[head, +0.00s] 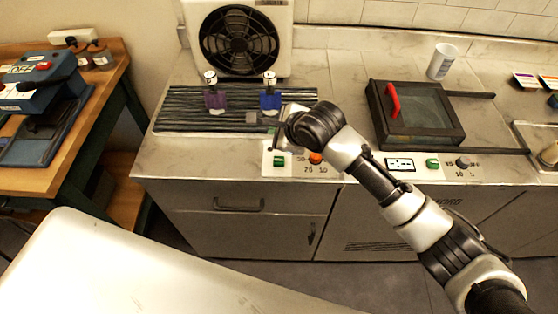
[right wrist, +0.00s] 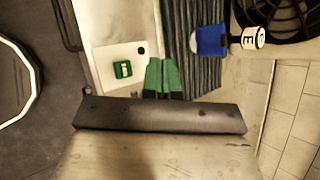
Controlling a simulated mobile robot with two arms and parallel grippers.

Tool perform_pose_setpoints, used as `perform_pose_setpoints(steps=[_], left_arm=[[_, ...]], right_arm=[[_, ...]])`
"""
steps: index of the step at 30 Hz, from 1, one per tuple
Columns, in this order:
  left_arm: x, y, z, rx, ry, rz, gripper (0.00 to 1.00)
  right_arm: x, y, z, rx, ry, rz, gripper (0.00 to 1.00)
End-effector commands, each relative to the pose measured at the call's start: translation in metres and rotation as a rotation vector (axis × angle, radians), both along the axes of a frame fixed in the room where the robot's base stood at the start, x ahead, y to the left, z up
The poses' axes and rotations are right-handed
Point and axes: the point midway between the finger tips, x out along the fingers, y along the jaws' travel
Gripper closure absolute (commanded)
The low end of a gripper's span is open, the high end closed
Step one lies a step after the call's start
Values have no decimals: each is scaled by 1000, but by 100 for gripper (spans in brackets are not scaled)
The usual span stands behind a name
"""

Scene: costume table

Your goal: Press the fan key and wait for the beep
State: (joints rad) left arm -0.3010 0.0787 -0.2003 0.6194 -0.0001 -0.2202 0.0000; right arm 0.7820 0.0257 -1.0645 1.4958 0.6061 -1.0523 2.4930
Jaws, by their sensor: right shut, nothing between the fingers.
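A green key (head: 279,160) with a small white mark sits on a white panel at the counter's front edge, beside an orange knob (head: 315,158). The key also shows in the right wrist view (right wrist: 122,69), left of my fingers. A second green key (head: 432,162) is on a panel further right. I cannot read which one is the fan key. The black-grilled fan (head: 238,42) stands at the back. My right gripper (head: 276,138) is shut and empty, above the counter between the ribbed mat and the panel; its green fingertips (right wrist: 163,72) are beside the key, not over it. My left gripper is not in view.
A purple holder (head: 215,100) and a blue holder (head: 270,101), each with a round-topped piece, stand on the dark ribbed mat (head: 180,118). A glass-lidded box (head: 440,138) with a red handle and a white cup (head: 442,62) are to the right. A wooden table (head: 112,75) is at left.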

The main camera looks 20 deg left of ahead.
Motion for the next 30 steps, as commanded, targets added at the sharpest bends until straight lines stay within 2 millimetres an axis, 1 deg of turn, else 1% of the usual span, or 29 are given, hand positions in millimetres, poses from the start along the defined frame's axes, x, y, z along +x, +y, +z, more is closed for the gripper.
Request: perform_pose_setpoints(steps=[1,14,16,21,30], left_arm=[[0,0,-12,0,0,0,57],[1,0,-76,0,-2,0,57],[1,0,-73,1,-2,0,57],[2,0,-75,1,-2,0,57],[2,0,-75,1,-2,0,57]], right_arm=[[1,0,-10,-1,-2,0,100],[1,-1,-58,-1,-3,1,100],[0,0,-63,0,3,0,100],[0,0,-76,1,0,1,100],[0,0,-78,0,-1,0,100]])
